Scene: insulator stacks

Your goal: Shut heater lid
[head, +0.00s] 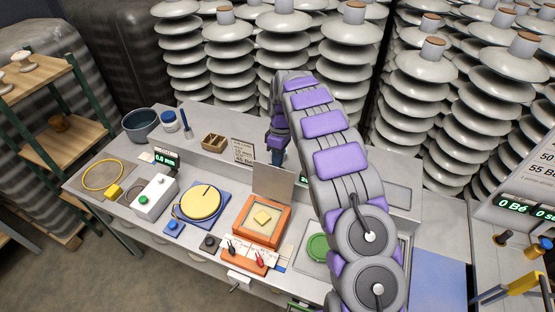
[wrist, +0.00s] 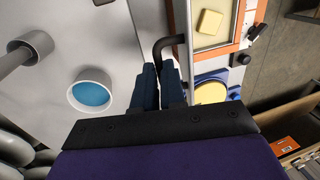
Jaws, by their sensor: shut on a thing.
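The heater (head: 262,240) is an orange box with a pale inner tray and a yellow block (head: 262,217) in it. Its grey lid (head: 272,184) stands raised, roughly upright, at the back edge. The wrist view shows the lid nearly edge-on, with a black bent handle (wrist: 161,46) on its back side. My gripper (wrist: 156,72) is shut on this handle, its dark fingers either side of the bar. In the head view my gripper (head: 277,156) is behind the lid's top edge; the handle is hidden there. The heater's open tray (wrist: 212,28) also shows in the wrist view.
Left of the heater are a yellow disc (head: 200,201) on a blue base and a white control box (head: 153,196). Red and black probes (head: 247,254) lie in front. A white cup with blue inside (wrist: 91,92) stands behind the lid. Insulator stacks (head: 237,50) line the back.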

